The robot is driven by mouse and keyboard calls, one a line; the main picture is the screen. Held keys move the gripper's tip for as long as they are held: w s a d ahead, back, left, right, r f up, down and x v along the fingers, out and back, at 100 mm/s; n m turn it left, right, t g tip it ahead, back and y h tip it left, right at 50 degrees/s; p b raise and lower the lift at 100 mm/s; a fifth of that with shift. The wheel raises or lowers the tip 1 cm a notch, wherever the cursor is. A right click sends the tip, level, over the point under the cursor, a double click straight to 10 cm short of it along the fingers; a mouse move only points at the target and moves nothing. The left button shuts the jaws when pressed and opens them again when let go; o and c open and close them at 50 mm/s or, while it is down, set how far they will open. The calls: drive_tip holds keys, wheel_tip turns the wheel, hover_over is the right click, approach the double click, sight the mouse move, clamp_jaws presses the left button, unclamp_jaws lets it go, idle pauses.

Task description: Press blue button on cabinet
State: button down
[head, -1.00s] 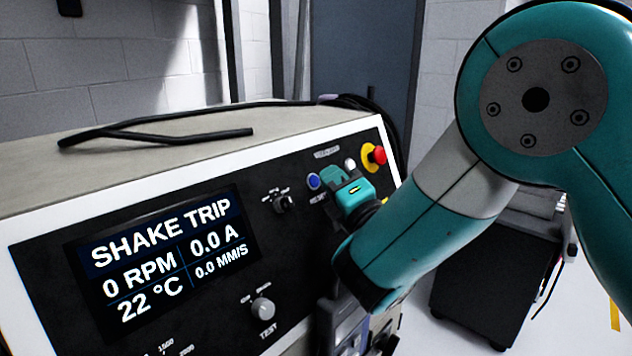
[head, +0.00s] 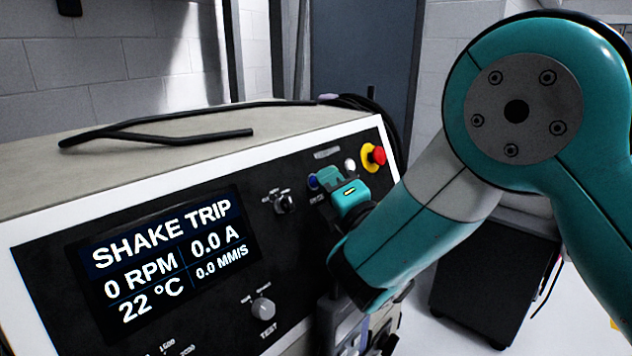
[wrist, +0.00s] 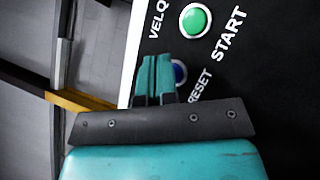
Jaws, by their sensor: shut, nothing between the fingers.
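The blue button (head: 313,182) is on the cabinet's (head: 150,190) black front panel, partly hidden by my gripper in the head view. In the wrist view the blue button (wrist: 180,72) shows just right of my fingertips, beside the word RESET. My gripper (head: 327,178) is shut and empty, with its fingers pointing at the panel by the button. Its closed fingers (wrist: 157,75) overlap the button's left edge in the wrist view. I cannot tell whether they touch it.
A green START button (wrist: 195,20) is near the blue one. A red emergency knob (head: 379,155) on a yellow base and a white button (head: 350,165) are to the right. A selector knob (head: 284,203) is to the left. The display (head: 165,250) reads SHAKE TRIP.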

idle(0.4)
drive_tip(key=shift+s+d+r, duration=0.2)
drive_tip(key=shift+s+d, duration=0.1)
drive_tip(key=shift+d, duration=0.05)
drive_tip(key=s+d, duration=0.1)
drive_tip(key=s+d+r+b, duration=0.1)
drive_tip(key=d, duration=0.1)
drive_tip(key=s+d+r+b, duration=0.1)
drive_tip(key=shift+s+d+r, duration=0.15)
drive_tip(key=shift+r, duration=0.1)
idle(0.3)
idle(0.4)
